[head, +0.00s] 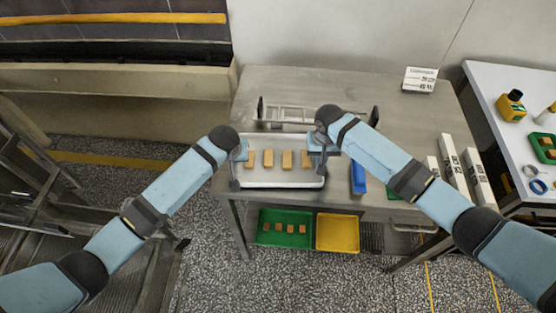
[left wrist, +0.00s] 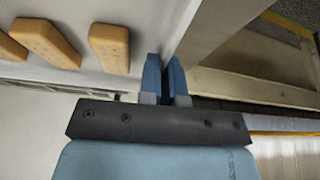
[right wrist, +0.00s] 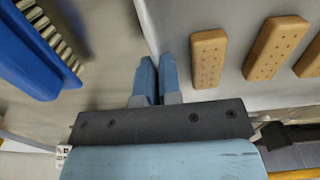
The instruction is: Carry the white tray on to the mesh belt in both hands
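The white tray (head: 280,181) is at the left front of the steel table, with a row of tan biscuits (head: 268,158) in it. I cannot tell whether it rests on the top or is slightly raised. My left gripper (head: 241,153) is at its left end; in the left wrist view the fingers (left wrist: 165,68) are closed on the tray wall. My right gripper (head: 317,150) is at its right end; in the right wrist view its fingers (right wrist: 158,68) are closed on the opposite wall. I cannot clearly pick out the mesh belt.
A wire rack (head: 290,114) stands just behind the tray. A blue brush (head: 358,178) lies to its right, with white labelled bars (head: 450,160) farther right. Green (head: 285,239) and yellow (head: 338,246) trays sit on the lower shelf. Slatted metal framework (head: 110,270) is at the left.

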